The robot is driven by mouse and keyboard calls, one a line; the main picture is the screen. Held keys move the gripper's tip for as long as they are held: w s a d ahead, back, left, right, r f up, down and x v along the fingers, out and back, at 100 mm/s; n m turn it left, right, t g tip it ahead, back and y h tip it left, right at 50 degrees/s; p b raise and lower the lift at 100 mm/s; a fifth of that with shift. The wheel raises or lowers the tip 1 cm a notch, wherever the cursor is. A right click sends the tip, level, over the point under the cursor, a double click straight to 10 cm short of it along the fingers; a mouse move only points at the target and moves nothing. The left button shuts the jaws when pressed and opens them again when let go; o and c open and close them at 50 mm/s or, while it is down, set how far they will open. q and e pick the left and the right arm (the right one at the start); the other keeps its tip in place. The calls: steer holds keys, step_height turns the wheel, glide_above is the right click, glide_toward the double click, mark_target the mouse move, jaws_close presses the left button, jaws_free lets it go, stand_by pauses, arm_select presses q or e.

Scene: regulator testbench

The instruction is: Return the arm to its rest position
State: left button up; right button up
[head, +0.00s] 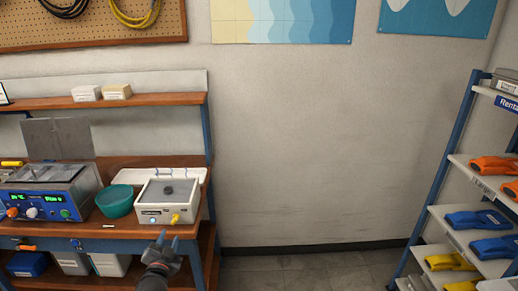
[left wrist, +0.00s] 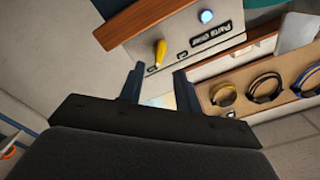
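My left gripper (head: 165,242) is at the lower part of the head view, in front of the workbench and just below the white parts dryer (head: 154,213). In the left wrist view its two dark fingers (left wrist: 158,88) stand apart with nothing between them. The yellow lever (left wrist: 160,53) and blue button (left wrist: 207,17) of the parts dryer show beyond the fingers, apart from them. The left arm's links are mostly out of view. My right gripper is in neither view.
The workbench (head: 115,231) also holds a blue device (head: 40,200) with knobs and a green bowl (head: 115,201). A shelf rack (head: 450,160) with regulators or similar colored gear stands at the right. The floor (head: 310,272) between bench and rack is clear.

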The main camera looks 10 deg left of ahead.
arm_select(q)
step_height(320, 180, down, 16)
steer(key=s+n+g, duration=0.1)
steer(key=n+g, duration=0.2)
steer(key=g, duration=0.2)
steer(key=s+d+f+g+h, duration=0.1)
steer(key=s+d+f+g, duration=0.25)
steer(key=f, duration=0.55)
steer(key=s+d+f+g+h, duration=0.1)
steer(key=s+d+f+g, duration=0.2)
steer(key=f, duration=0.7)
steer(key=s+d+f+g+h, duration=0.1)
steer(key=s+d+f, duration=0.4)
steer(key=s, duration=0.4)
steer(key=s+d+f+g+h, duration=0.1)
steer(key=s+d+f+g, duration=0.1)
steer(key=s+d+f, duration=0.4)
steer(key=s+d+f+g+h, duration=0.1)
steer(key=s+d+f, duration=0.5)
steer(key=s+f, duration=0.3)
steer(key=s, duration=0.4)
steer(key=shift+s+d+f, duration=0.2)
